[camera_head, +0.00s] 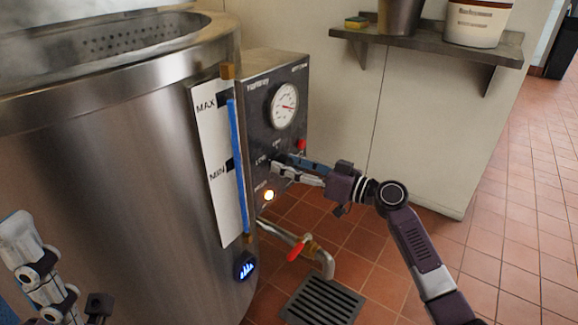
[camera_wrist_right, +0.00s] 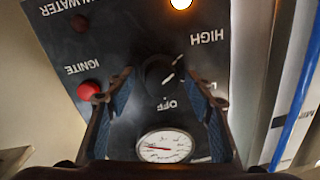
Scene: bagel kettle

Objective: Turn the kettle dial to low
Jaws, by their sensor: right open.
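In the head view the right gripper (camera_head: 279,165) is at the control box (camera_head: 258,115) and mostly hides the dial. The large steel kettle (camera_head: 120,190) fills the left. My left gripper (camera_head: 35,270) is partly visible at lower left, its opening unclear.
A pressure gauge (camera_head: 285,106) and red button (camera_head: 301,145) are on the box near my right gripper. A lit lamp (camera_head: 268,195) is below. A red-handled drain valve (camera_head: 299,248) sits lower, above a floor grate (camera_head: 322,303). A shelf (camera_head: 440,42) is on the wall.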

